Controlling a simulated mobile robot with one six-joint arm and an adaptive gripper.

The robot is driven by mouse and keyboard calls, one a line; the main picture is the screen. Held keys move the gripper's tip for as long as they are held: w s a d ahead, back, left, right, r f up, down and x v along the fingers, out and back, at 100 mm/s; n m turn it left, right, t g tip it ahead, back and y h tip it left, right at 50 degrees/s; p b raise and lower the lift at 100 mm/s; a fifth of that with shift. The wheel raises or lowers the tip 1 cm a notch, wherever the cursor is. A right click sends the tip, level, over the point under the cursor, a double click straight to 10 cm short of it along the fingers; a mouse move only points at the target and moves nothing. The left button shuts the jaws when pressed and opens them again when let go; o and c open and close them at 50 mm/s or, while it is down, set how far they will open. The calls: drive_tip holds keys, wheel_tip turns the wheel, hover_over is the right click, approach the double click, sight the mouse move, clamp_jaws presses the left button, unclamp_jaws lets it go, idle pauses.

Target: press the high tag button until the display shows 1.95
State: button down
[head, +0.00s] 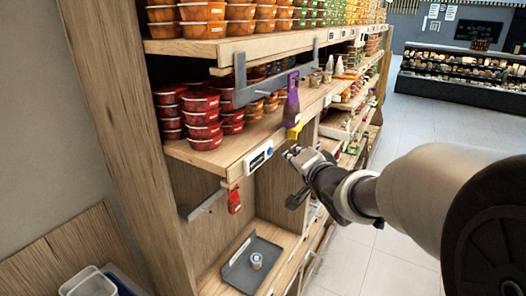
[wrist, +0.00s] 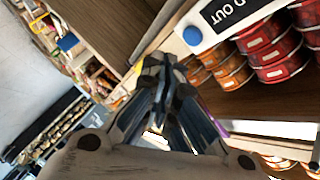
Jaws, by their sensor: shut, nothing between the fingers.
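The high price tag (head: 258,157) is a white box with a dark display on the wooden shelf edge. In the wrist view the tag (wrist: 222,22) is close, cut off by the top edge. The tag's round blue button (wrist: 193,36) is at the end nearest my gripper. My gripper (head: 290,152) is shut and empty, just right of the tag in the head view. Its closed fingertips (wrist: 156,64) appear apart from the button.
Red tubs (head: 204,130) stand on the shelf above the tag. A purple-handled item (head: 291,105) hangs nearby, and a red item (head: 234,201) hangs below. A grey tray (head: 238,278) holds a small cup (head: 257,261). Another blue button (wrist: 67,42) shows farther off. Open floor lies right.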

drive_tip(key=shift+w+a, duration=0.6)
drive_tip(key=shift+a, duration=0.2)
idle(0.9)
drive_tip(key=shift+w+a+b, duration=0.25)
drive_tip(key=shift+a+b, duration=0.05)
drive_tip(key=shift+b, duration=0.05)
drive_tip(key=shift+w+a, duration=0.25)
drive_tip(key=shift+a, duration=0.1)
idle(0.7)
drive_tip(key=shift+d, duration=0.1)
drive_tip(key=shift+s+d+p, duration=0.35)
drive_tip(key=shift+s+d, duration=0.15)
drive_tip(key=shift+d, duration=0.1)
drive_tip(key=shift+s+d+p, duration=0.65)
drive_tip(key=shift+s+d, duration=0.1)
drive_tip(key=shift+d, duration=0.25)
drive_tip(key=shift+s+d+p, duration=0.65)
drive_tip(key=shift+s+d, duration=0.1)
drive_tip(key=shift+d, duration=0.25)
